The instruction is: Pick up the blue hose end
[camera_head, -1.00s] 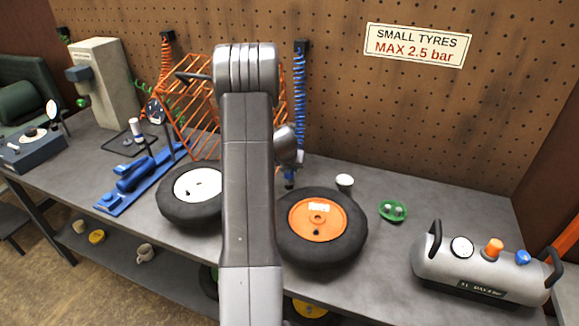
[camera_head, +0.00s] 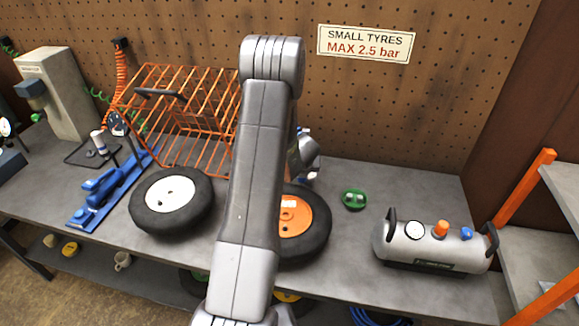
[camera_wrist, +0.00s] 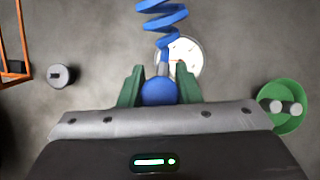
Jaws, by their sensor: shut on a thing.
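In the wrist view, the green jaws of my gripper (camera_wrist: 160,76) are closed on the blue hose end (camera_wrist: 159,93), a rounded blue piece between them. A grey fitting joins it to the coiled blue hose (camera_wrist: 165,17), which runs up out of the picture. In the head view, my arm hides most of the gripper, the hose end and the hose. Only a bit of the wrist shows right of the arm, above the bench.
The grey bench (camera_head: 340,270) bears a white-hubbed tyre (camera_head: 150,222), an orange-hubbed tyre (camera_head: 318,230), a green dish (camera_head: 354,199) and a grey air tank (camera_head: 400,248). An orange wire cage (camera_head: 150,78) stands left of my arm. A round white face (camera_wrist: 190,58) lies behind the hose.

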